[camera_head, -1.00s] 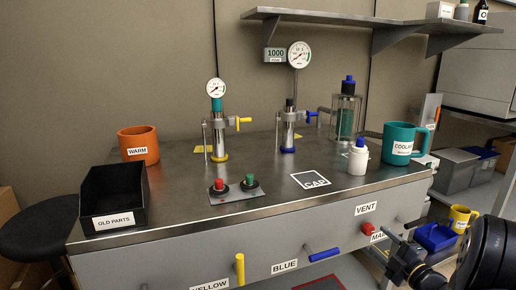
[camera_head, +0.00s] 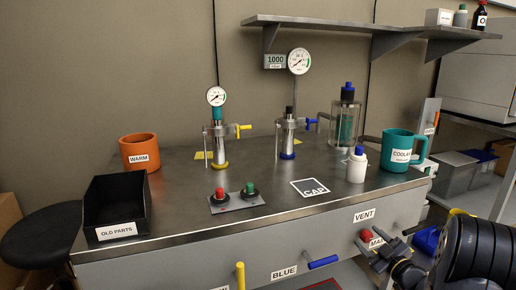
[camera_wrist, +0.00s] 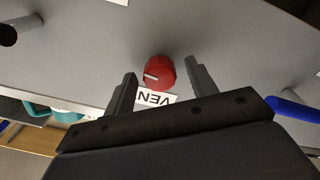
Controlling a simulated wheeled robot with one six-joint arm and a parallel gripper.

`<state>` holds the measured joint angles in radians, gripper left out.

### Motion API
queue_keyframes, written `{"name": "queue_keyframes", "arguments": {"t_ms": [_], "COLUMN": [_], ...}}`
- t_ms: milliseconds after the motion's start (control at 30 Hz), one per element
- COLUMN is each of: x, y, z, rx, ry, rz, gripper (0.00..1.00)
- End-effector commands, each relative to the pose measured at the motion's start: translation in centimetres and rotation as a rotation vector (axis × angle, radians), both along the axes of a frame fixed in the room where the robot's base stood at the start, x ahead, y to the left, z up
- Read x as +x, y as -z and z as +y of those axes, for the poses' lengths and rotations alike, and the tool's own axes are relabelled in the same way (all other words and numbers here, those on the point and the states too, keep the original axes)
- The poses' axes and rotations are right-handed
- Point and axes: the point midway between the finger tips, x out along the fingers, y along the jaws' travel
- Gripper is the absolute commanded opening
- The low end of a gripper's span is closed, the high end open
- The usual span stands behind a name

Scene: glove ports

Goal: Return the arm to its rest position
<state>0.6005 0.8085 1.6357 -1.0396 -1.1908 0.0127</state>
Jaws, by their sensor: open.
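My gripper (camera_head: 378,250) is at the lower right in the head view, in front of the bench's front panel (camera_head: 220,262). It is open and holds nothing. In the wrist view my gripper (camera_wrist: 160,75) has its two fingers apart, one on each side of the red knob (camera_wrist: 159,72) in the picture, with gaps on both sides. The knob also shows in the head view (camera_head: 366,235), below the VENT label (camera_head: 364,215), just above and left of my fingers. My dark arm reaches in from the right edge.
The yellow handle (camera_head: 240,274) and blue handle (camera_head: 323,262) stick out of the front panel left of my gripper. On the bench top stand a teal mug (camera_head: 396,146), a white bottle (camera_head: 357,166) and a black bin (camera_head: 116,205). A blue bin (camera_head: 427,240) is behind my arm.

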Motion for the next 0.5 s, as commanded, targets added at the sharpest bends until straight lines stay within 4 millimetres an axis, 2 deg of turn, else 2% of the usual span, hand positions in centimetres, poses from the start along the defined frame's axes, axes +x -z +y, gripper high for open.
{"name": "queue_keyframes", "arguments": {"t_ms": [33,500], "x": [-0.01,-0.02], "y": [-0.45,-0.48], "z": [0.03,0.04], "rx": [0.041,0.414], "ry": [-0.001,0.000], "rz": [0.016,0.152], "gripper": [0.54,0.54]}}
